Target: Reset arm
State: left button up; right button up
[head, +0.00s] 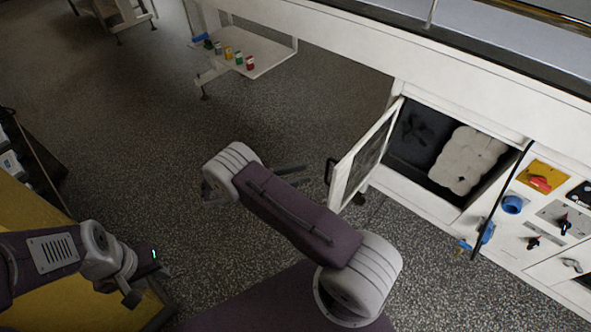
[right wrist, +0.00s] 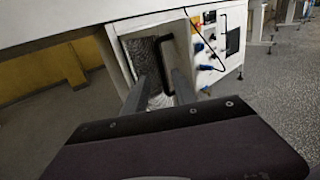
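My right arm reaches across the middle of the head view. Its gripper (head: 298,175) has two grey fingers apart with nothing between them; they also show apart in the right wrist view (right wrist: 164,75). The fingers point towards the black handle (head: 330,171) of an open white cabinet door (head: 352,167); the handle (right wrist: 168,52) shows just past the fingertips in the right wrist view. I see no clear contact. My left gripper (head: 147,284) is at the lower left, pointing down, its fingers seemingly apart and empty.
The open cabinet compartment (head: 398,175) holds a pale, lumpy pad (head: 467,160) and a dark one (head: 420,135). Knobs and a blue socket (head: 512,204) sit on the panel at right. A low shelf (head: 270,58) carries several small coloured jars. Floor between is clear.

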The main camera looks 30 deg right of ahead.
jog(key=shift+a, duration=0.1)
jog(key=s+m+g+y, duration=0.1)
jog(key=s+m+y, duration=0.5)
jog(key=s+y, duration=0.3)
jog(key=s+a+r+m+t+y, duration=0.2)
jog(key=a+m+t+y, duration=0.4)
jog(key=a+m+y, duration=0.25)
notch_tip(320, 180, up, 25)
jog(key=m+p, duration=0.1)
jog(key=p, duration=2.3)
jog(key=shift+w+d+f, duration=0.15)
jog(key=shift+w+d, duration=0.05)
jog(key=shift+d, duration=0.25)
